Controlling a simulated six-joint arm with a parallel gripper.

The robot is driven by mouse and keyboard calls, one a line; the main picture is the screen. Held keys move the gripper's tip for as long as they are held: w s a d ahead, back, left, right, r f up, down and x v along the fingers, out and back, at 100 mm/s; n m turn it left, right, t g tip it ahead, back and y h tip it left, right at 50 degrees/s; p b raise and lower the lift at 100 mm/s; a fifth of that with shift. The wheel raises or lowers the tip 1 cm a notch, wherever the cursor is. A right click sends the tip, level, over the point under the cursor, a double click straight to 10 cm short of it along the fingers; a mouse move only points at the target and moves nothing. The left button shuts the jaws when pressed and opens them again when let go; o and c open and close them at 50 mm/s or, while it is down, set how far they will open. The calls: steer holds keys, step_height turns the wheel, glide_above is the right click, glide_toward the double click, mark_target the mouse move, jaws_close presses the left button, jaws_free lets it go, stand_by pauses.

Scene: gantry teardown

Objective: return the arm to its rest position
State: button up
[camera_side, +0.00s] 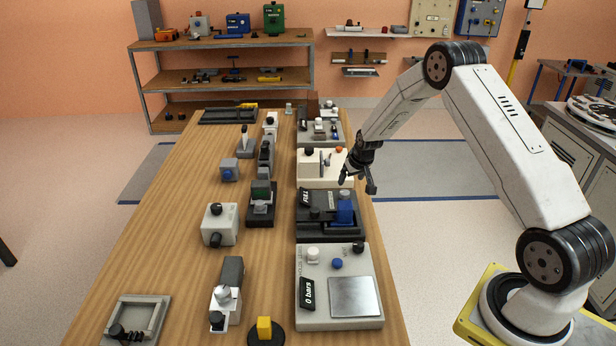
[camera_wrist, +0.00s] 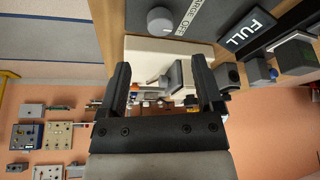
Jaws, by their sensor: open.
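My gripper (camera_side: 358,184) hangs from my raised white arm above the right edge of the wooden table, beside the cream device (camera_side: 312,170). In the wrist view its two dark fingers (camera_wrist: 160,90) stand apart with nothing held between them. A cream device with a grey part shows beyond the fingers in the wrist view. My arm is bent at the elbow, reaching left from its base at the lower right.
The table (camera_side: 175,250) carries several devices in rows, including a dark unit with a blue block (camera_side: 345,210) and a white unit with a metal plate (camera_side: 354,296). A shelf (camera_side: 225,82) stands behind. Floor (camera_side: 430,220) is clear between table and my base.

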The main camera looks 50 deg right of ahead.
steer(key=shift+a, duration=0.1)
steer(key=s+a+r+n+y, duration=0.1)
steer(key=s+a+r, duration=0.35)
steer(key=a, duration=0.25)
steer(key=s+a+r+n, duration=0.1)
steer(key=s+a+r, duration=0.2)
steer(key=a+r, duration=0.3)
steer(key=s+a+r+n, duration=0.1)
steer(key=s+a, duration=0.5)
steer(key=s, duration=0.2)
steer(key=s+a+r+n+g, duration=0.1)
steer(key=s+a+r, duration=0.1)
steer(key=s+a, duration=0.3)
steer(key=s, duration=0.3)
steer(key=shift+a+n+y, duration=0.3)
steer(key=shift+a+y, duration=0.05)
steer(key=shift+y, duration=0.05)
